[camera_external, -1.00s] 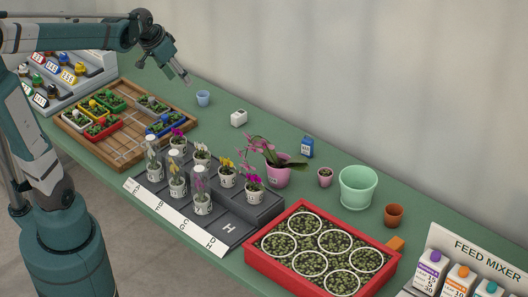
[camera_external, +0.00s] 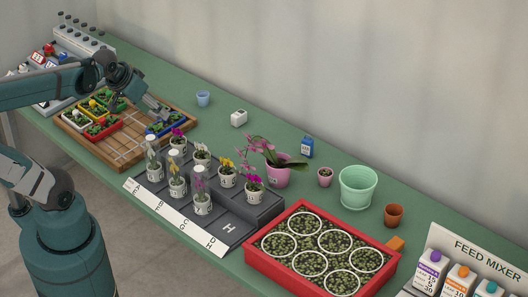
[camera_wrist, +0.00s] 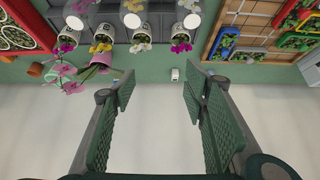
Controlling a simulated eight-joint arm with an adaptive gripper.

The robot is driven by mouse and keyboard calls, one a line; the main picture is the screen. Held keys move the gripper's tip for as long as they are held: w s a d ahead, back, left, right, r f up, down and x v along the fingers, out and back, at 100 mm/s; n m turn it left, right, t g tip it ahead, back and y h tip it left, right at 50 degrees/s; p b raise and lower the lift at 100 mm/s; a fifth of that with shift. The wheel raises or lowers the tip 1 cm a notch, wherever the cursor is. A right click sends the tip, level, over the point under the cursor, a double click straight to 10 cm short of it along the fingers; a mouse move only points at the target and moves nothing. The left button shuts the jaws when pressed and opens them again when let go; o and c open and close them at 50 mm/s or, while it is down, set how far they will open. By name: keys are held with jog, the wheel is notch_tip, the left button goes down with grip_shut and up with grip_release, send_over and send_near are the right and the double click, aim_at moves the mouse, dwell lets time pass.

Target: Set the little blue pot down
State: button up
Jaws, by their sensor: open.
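The little blue pot (camera_external: 203,98) stands upright on the green bench near its back edge, right of the wooden tray. Nothing holds it. My gripper (camera_external: 166,114) is over the right end of the wooden tray, left of and nearer the camera than the pot, apart from it. In the wrist view my gripper (camera_wrist: 158,90) shows two spread green pads with nothing between them. I cannot make out the blue pot clearly in the wrist view.
The wooden tray (camera_external: 127,151) holds several coloured planters close under my gripper. Potted orchids stand on a dark stepped rack (camera_external: 262,211). A small white box (camera_external: 239,118) sits right of the blue pot. Bare bench (camera_external: 165,84) lies behind the tray.

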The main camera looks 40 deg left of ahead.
jog(key=shift+s+d+f, duration=0.15)
jog(key=shift+s+f, duration=0.1)
jog(key=shift+s, duration=0.3)
jog(key=shift+s+d+f, duration=0.15)
jog(key=shift+s+f, duration=0.05)
jog(key=shift+s, duration=0.3)
